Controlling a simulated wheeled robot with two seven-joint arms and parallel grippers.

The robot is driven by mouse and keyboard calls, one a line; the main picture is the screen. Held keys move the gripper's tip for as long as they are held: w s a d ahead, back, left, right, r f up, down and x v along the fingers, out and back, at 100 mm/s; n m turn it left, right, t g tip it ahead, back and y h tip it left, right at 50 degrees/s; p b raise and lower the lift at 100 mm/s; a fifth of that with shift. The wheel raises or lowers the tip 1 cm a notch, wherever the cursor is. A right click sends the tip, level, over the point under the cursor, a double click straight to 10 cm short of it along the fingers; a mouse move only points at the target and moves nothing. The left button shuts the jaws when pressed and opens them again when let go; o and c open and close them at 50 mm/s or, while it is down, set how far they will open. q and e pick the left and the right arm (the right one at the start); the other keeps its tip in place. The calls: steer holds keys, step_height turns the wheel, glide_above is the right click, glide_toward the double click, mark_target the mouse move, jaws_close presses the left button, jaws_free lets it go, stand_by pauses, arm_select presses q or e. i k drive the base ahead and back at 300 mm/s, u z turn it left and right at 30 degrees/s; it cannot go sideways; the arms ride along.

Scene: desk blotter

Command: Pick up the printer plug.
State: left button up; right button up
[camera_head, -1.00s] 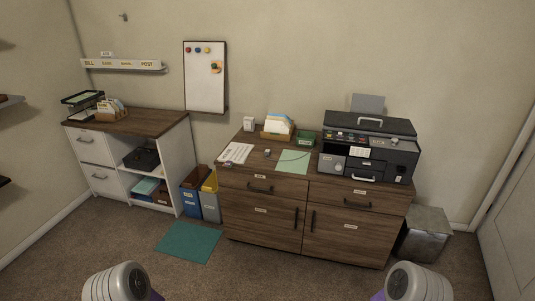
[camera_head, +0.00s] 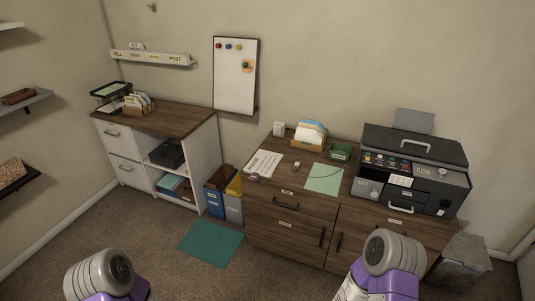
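The printer (camera_head: 412,170) stands at the right end of the wooden cabinet top, dark grey with a raised paper tray. A thin dark cord runs left from near it across the pale green desk blotter (camera_head: 324,178). A small pale object (camera_head: 296,165) lies just left of the blotter near the cord; it may be the printer plug, but it is too small to tell. My two arms show only as grey and purple links at the bottom edge. Neither gripper is in view.
A metal bin (camera_head: 462,262) stands right of the cabinet. Carpet with a teal mat (camera_head: 210,243) lies left of it.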

mark_target(296, 166)
steer(key=z, duration=0.25)
steer(key=i, duration=1.45)
steer(key=z, duration=0.9)
